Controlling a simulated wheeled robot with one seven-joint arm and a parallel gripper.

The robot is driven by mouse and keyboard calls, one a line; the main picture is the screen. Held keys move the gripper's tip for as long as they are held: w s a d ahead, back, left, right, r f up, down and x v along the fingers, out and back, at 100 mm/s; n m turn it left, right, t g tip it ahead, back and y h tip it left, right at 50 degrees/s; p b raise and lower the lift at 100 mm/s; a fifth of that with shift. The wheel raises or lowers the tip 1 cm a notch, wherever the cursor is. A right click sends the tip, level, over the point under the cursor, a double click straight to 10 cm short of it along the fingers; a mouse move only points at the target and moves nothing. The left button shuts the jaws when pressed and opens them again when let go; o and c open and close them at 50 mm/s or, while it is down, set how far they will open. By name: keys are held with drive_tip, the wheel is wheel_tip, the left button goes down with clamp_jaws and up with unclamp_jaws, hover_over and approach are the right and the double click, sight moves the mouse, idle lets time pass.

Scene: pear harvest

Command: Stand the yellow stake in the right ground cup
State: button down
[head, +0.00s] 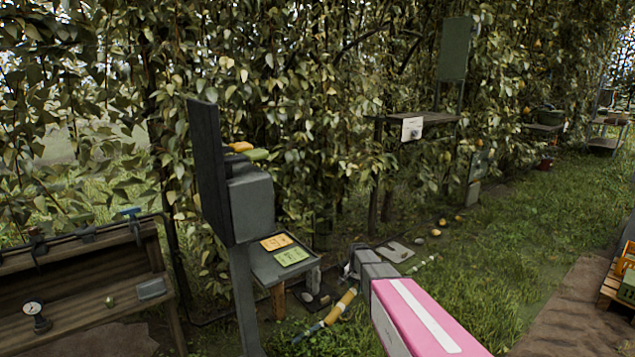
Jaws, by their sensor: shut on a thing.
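The yellow stake (341,305) is a thin pale rod with a yellow band. It slants from lower left to upper right, low over the grass, and its middle passes behind my pink and grey arm. My gripper (352,268) is at the far end of the arm, seen from behind, and its fingertips are mostly hidden. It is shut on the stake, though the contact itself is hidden. I cannot make out the right ground cup with certainty. Small dark and grey shapes (318,299) lie on the ground just left of the stake.
A grey stand (250,205) with a dark panel and a low shelf (258,266) holding orange and green cards is close on the left. A wooden bench (150,245) with a gauge is at far left. Several pears lie beyond my arm. Open grass is to the right.

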drive_tip(key=s+d+r+n, duration=0.1)
drive_tip(key=s+r, duration=0.4)
drive_tip(key=r, duration=0.7)
drive_tip(key=s+r+n, duration=0.3)
drive_tip(key=s+r, duration=0.2)
drive_tip(key=r, duration=0.7)
drive_tip(key=s+d+r+n, duration=0.1)
drive_tip(key=s+r, duration=0.5)
drive_tip(key=r, duration=0.7)
drive_tip(key=shift+d+n, duration=0.35)
drive_tip(key=shift+n, duration=0.55)
drive_tip(key=shift+r, duration=0.1)
drive_tip(key=s+d, duration=0.7)
drive_tip(key=s, duration=0.2)
drive_tip(key=shift+s, duration=0.3)
